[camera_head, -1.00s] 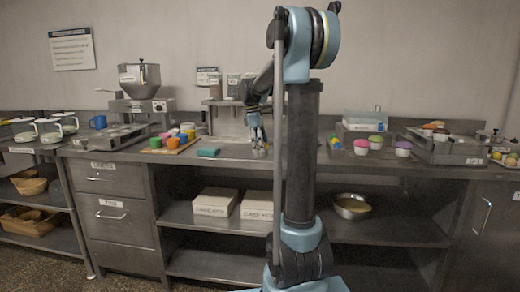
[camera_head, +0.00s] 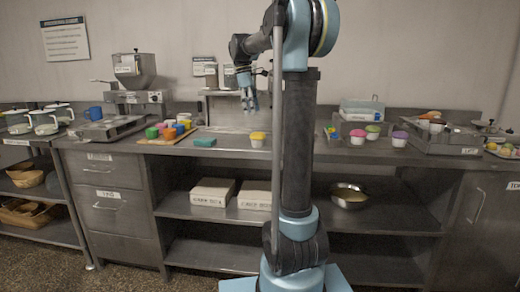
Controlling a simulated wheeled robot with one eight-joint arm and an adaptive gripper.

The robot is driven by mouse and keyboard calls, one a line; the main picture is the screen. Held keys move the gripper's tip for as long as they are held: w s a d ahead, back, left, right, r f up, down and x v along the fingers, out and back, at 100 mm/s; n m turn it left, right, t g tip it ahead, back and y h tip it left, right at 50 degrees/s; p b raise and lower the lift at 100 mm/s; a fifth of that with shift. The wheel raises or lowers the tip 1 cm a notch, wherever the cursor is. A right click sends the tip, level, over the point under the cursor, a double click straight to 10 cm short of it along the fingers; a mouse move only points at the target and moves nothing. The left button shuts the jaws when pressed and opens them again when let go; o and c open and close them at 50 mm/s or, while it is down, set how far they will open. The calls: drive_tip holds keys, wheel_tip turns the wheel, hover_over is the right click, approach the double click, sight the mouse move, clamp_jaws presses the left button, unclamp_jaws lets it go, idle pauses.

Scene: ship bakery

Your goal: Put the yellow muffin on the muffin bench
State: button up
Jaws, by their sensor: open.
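The yellow muffin (camera_head: 257,139), a yellow top in a white cup, stands upright on the long steel bench (camera_head: 315,148), near its front edge and just left of my arm's column. My gripper (camera_head: 250,106) hangs in the air above and slightly left of the muffin, fingers pointing down. It is open and empty, clear of the muffin. No label in view that I can read names the muffin bench.
A teal block (camera_head: 205,142) and a board with several coloured cups (camera_head: 170,129) lie to the left. A white-cupped item (camera_head: 357,137) stands right of my column. A steel tray unit (camera_head: 440,139) is at the far right. Boxes and a bowl (camera_head: 348,196) sit on the shelf below.

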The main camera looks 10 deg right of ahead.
drive_tip(key=s+d+f+m+t+y, duration=0.1)
drive_tip(key=s+f+m, duration=0.6)
drive_tip(key=s+f, duration=0.8)
drive_tip(key=s+d+f+m+t+y, duration=0.1)
drive_tip(key=s+f+m, duration=0.6)
drive_tip(key=s+f, duration=0.8)
drive_tip(key=s+t, duration=0.1)
drive_tip(key=s, duration=0.4)
drive_tip(key=shift+s+d+f, duration=0.15)
drive_tip(key=shift+s, duration=0.25)
